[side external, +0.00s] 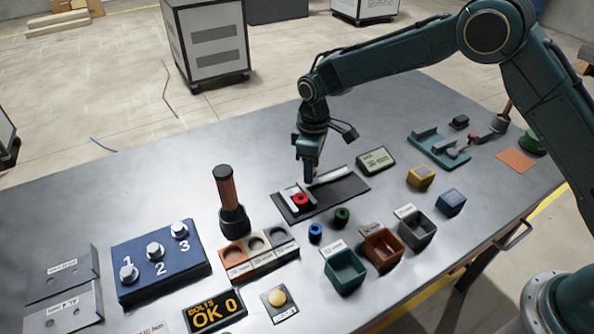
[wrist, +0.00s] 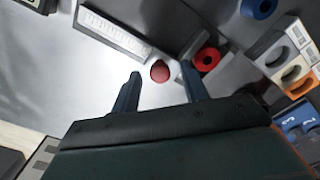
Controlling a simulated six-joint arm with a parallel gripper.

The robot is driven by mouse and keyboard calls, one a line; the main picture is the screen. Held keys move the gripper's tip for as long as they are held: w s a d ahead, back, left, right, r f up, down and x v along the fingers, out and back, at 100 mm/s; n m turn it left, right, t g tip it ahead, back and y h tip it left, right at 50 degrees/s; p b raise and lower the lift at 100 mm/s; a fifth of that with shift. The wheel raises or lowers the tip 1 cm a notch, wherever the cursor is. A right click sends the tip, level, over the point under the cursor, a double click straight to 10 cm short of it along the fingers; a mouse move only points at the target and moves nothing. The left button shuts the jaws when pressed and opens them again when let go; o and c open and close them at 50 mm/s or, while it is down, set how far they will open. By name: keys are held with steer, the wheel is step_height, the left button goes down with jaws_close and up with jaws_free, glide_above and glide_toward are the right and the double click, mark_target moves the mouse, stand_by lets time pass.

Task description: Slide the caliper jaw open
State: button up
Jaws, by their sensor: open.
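The caliper (side external: 331,175) lies on a dark mat (side external: 348,188) near the middle of the table. Its pale beam with scale marks shows in the wrist view (wrist: 115,31). A dark red knob (wrist: 160,71) appears between my fingertips in the wrist view, apart from both fingers. A bright red ring (side external: 301,200) lies at the caliper's left end; it also shows in the wrist view (wrist: 207,59). My gripper (side external: 308,179) points down over the caliper, open, with its fingers (wrist: 161,72) either side of the knob. The side view hides the knob behind my gripper.
A small display (side external: 375,160) stands behind the mat. Blue (side external: 315,233) and green (side external: 342,216) rings lie in front of it. A wooden-handled tool (side external: 228,195) stands upright to the left, near a holder with round pockets (side external: 258,252). Open bins (side external: 345,270) stand in front.

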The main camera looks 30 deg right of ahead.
jaws_close()
steer(key=shift+d, duration=1.6)
jaws_free()
steer(key=shift+a, duration=0.1)
step_height(320, 180, up, 14)
steer(key=shift+f, duration=0.15)
